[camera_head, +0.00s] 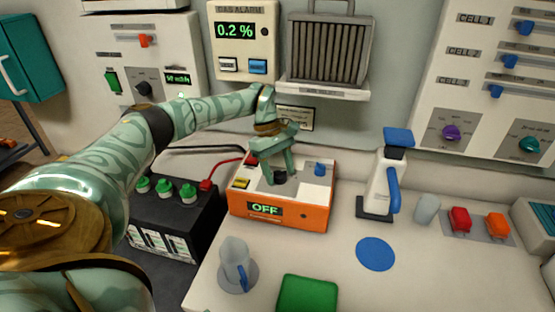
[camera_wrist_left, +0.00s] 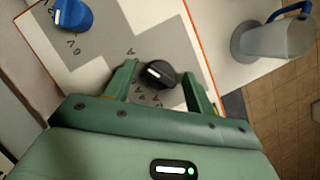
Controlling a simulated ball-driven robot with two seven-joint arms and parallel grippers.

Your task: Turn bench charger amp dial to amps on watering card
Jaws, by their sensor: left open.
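The bench charger (camera_head: 275,213) is an orange box with a pale and grey top, and its display (camera_head: 265,209) reads OFF. Its black dial (camera_head: 280,176) has a white pointer mark; in the left wrist view the black dial (camera_wrist_left: 157,74) sits beside "A" lettering. A blue dial (camera_head: 320,169) stands to its right, marked "V" in the wrist view (camera_wrist_left: 72,15). My left gripper (camera_head: 280,178) is open, its fingers (camera_wrist_left: 158,66) on either side of the black dial; contact is unclear. A small card (camera_head: 294,118) hangs on the wall, its text unreadable. My right gripper is not in view.
A black battery (camera_head: 172,222) with green caps and a red clamp stands left of the charger. A grey jug (camera_head: 236,262), a green pad (camera_head: 307,294), a blue disc (camera_head: 375,253) and a white-and-blue device (camera_head: 384,180) occupy the bench. Wall panels stand behind.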

